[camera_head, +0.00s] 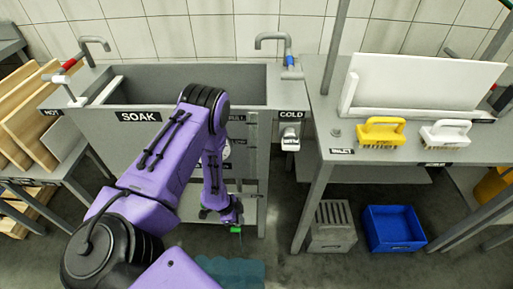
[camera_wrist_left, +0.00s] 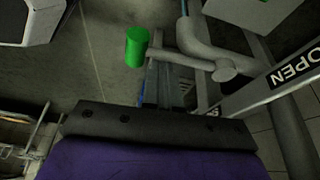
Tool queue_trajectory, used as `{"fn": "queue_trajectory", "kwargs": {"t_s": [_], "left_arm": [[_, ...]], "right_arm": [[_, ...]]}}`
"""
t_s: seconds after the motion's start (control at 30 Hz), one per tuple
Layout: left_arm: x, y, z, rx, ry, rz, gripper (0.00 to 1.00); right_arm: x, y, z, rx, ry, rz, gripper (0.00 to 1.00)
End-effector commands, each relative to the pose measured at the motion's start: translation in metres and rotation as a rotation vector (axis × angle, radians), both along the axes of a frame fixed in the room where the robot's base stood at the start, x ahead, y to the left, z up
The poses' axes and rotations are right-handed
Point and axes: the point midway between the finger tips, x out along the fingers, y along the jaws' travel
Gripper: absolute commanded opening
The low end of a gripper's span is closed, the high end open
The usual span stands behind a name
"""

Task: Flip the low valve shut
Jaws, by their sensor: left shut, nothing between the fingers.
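The low valve shows in the left wrist view as a grey bent pipe (camera_wrist_left: 208,52) with a lever ending in a green cylindrical grip (camera_wrist_left: 137,47). A plate beside it reads OPEN (camera_wrist_left: 290,70). In the head view the green grip (camera_head: 236,230) shows just below my left gripper (camera_head: 232,217), low at the front of the SOAK sink. My left gripper is shut and empty, with its fingers (camera_wrist_left: 167,88) close to the lever; I cannot tell whether they touch it. My arm hides much of the valve in the head view. My right gripper is out of view.
The SOAK sink (camera_head: 95,125) stands behind my arm. The right-hand table (camera_head: 330,110) carries a yellow brush (camera_head: 381,136) and a white brush (camera_head: 444,136). A grey crate (camera_head: 332,228) and a blue bin (camera_head: 394,229) stand on the floor. A teal mat (camera_head: 230,272) lies in front.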

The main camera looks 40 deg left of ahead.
Motion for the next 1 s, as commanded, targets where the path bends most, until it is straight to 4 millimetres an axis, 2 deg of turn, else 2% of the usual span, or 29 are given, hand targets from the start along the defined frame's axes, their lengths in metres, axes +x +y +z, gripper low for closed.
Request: {"fn": "queue_trajectory", "kwargs": {"t_s": [0.53, 0.67, 0.77, 1.0], "left_arm": [[-0.003, 0.003, 0.0, 0.008, 0.008, 0.003, 0.0], [0.003, -0.01, 0.004, 0.006, 0.006, 0.002, 0.0], [0.012, -0.028, 0.01, 0.003, 0.004, 0.004, 0.0], [0.001, -0.011, 0.068, 0.002, 0.0, 0.013, 0.0]], "right_arm": [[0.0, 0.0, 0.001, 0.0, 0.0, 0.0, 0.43], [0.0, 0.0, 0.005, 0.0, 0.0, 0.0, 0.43], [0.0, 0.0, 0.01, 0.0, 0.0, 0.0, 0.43], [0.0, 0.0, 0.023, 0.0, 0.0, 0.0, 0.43]]}}
